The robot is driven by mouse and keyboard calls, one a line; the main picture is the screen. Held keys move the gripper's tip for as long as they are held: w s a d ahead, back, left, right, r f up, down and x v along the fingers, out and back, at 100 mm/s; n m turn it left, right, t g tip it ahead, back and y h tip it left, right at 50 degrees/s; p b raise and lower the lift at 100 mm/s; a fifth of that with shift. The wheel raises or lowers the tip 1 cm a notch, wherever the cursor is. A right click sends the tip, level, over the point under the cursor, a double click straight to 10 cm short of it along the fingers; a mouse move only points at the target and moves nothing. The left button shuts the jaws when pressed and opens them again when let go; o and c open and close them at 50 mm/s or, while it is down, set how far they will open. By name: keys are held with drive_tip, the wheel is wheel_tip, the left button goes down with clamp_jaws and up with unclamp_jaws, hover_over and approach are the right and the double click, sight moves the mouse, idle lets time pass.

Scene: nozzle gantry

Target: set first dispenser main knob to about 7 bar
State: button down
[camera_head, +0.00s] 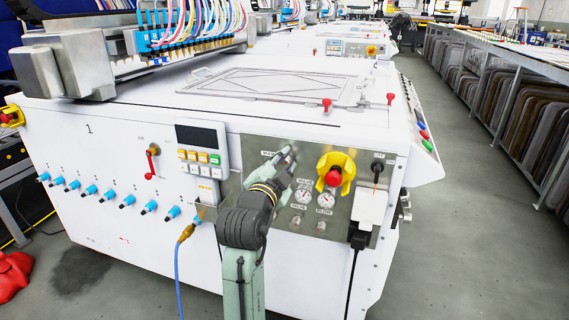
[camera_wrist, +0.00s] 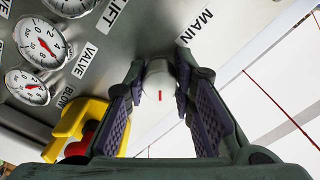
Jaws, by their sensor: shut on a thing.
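The main knob (camera_wrist: 160,82) is a whitish round knob with a short red mark on its face. It sits on the metal panel beside the MAIN label (camera_wrist: 194,28). My gripper (camera_wrist: 159,72) is shut on the main knob, with one ridged purple finger pad on each side of it. In the head view my gripper (camera_head: 288,158) is at the upper left of the metal panel (camera_head: 345,238) and hides the knob. Two dial gauges with red needles, the upper (camera_wrist: 40,44) and lower (camera_wrist: 27,87), show left in the wrist view. A third is cut off at the top.
A yellow-and-red emergency stop (camera_head: 335,174) juts out right of my gripper. A white box with a black plug (camera_head: 368,210) hangs farther right. A display with buttons (camera_head: 201,145) is to the left. Open floor lies right of the machine.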

drive_tip(key=c, duration=1.3)
unclamp_jaws()
drive_tip(key=shift+c, duration=0.2)
drive_tip(key=v, duration=1.2)
drive_tip(key=shift+r, duration=0.1)
